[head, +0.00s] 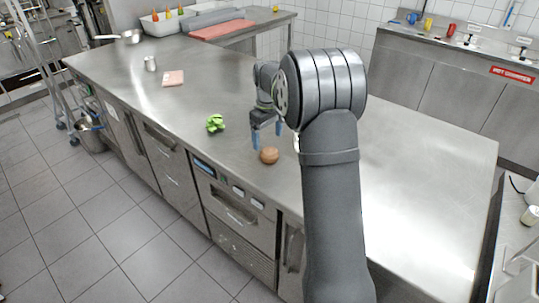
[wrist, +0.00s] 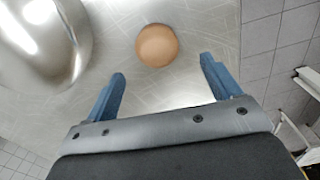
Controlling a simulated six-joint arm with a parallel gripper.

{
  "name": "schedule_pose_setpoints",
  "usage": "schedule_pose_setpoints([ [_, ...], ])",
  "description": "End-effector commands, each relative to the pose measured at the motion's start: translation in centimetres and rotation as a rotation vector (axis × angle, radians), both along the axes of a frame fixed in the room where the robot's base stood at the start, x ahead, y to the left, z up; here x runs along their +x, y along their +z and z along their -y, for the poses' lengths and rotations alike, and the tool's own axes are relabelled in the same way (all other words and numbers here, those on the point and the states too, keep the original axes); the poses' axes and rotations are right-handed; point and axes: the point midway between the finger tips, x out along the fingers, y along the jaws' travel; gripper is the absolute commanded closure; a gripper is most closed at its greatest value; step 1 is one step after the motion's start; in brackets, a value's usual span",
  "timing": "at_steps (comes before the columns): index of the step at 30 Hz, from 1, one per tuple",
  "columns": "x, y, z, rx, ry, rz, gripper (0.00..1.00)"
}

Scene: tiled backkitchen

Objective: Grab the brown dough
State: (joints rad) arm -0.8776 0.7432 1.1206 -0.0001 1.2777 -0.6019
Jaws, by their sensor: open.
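The brown dough (head: 269,155) is a small round ball on the steel counter, near its front edge. In the wrist view the dough (wrist: 157,45) lies ahead of the fingertips, roughly midway between them and apart from both. My gripper (head: 267,140) points down just above and beside the dough in the head view. Its two blue fingers (wrist: 162,70) are spread wide with nothing between them. My arm covers part of the counter to the right of the dough.
A green leafy item (head: 215,123) lies left of the dough. A shiny rounded metal object (wrist: 45,35) is at the wrist view's upper left. A pinkish slab (head: 173,78) and a small metal cup (head: 150,63) stand farther back. The counter (head: 120,85) is otherwise mostly clear.

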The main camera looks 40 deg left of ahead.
Motion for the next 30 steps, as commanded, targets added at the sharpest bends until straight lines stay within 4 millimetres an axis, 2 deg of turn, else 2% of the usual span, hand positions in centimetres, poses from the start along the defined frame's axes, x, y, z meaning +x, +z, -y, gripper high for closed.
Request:
schedule_pose_setpoints([
  [5, 0.0, -1.1, 0.1, -0.001, -0.001, -0.001, 0.17],
  [15, 0.3, -5.5, 0.6, -0.001, 0.000, -0.001, 0.17],
  [23, 0.3, -5.8, 0.6, 0.001, 0.000, 0.000, 0.17],
  [26, 0.3, -5.8, 0.6, 0.001, 0.000, 0.000, 0.33],
  [30, 0.3, -5.8, 0.6, 0.000, 0.000, 0.000, 0.61],
])
